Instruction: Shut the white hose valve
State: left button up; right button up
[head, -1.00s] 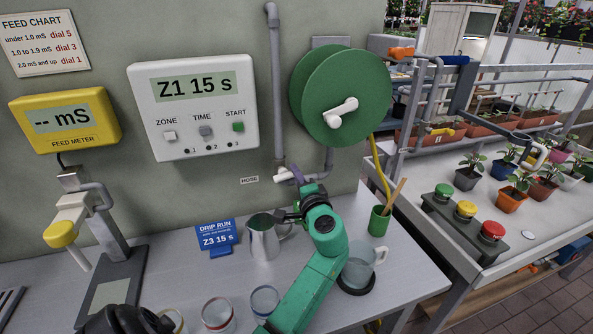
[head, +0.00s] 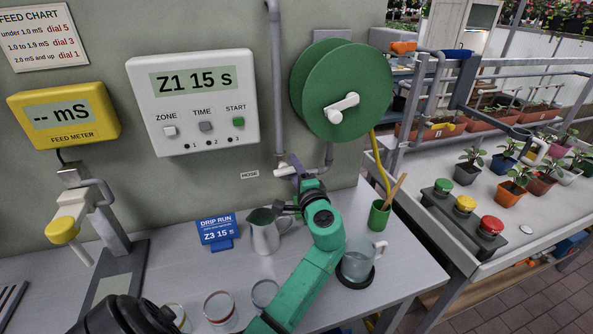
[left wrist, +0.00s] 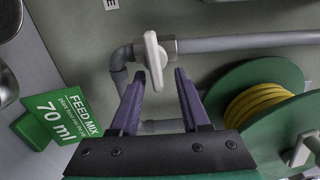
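The white hose valve (left wrist: 153,60) has a flat handle that lies crosswise to the long grey pipe (left wrist: 240,43) in the left wrist view. In the head view the valve (head: 281,169) shows small at the foot of the wall pipe, partly hidden by my gripper. My left gripper (left wrist: 158,84) has its purple fingers apart. The handle's near end appears between the fingertips in that picture; I cannot tell whether they touch it. In the head view the left gripper (head: 297,176) is right beside the valve. My right gripper is out of view.
A green hose reel (head: 345,75) is on the wall right of the valve. A metal jug (head: 266,236), a glass mug (head: 358,262) and a green pot (head: 379,216) stand on the bench around my arm. A green sign (left wrist: 58,115) shows in the left wrist view.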

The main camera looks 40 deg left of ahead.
pick_arm(q)
jog(key=shift+f, duration=0.15)
jog(key=shift+s+d+f, duration=0.1)
jog(key=shift+s+d, duration=0.05)
jog(key=shift+d, duration=0.3)
jog(key=b+v, duration=0.4)
jog(key=v, duration=1)
jog(key=a+f+m+t+h+p, duration=0.4)
jog(key=a+h+p, duration=0.1)
jog(key=a, duration=0.3)
jog(key=s+a+r+m+t+h+p, duration=0.3)
jog(key=s+a+r+m+t+h, duration=0.15)
jog(key=h, duration=0.25)
jog(key=w+p, duration=0.1)
jog(key=w, duration=0.3)
jog(key=w+a+p, duration=0.1)
jog(key=w, duration=0.3)
jog(key=w+p, duration=0.1)
jog(key=w, duration=0.3)
jog(key=shift+w+a, duration=0.3)
jog(key=shift+a, duration=0.05)
jog(key=shift+w+f, duration=0.1)
jog(key=shift+w, duration=0.4)
grip_shut()
jog(key=shift+f+m+g+p, duration=0.1)
jog(key=shift+m+g+p, duration=0.25)
jog(key=shift+p, duration=0.6)
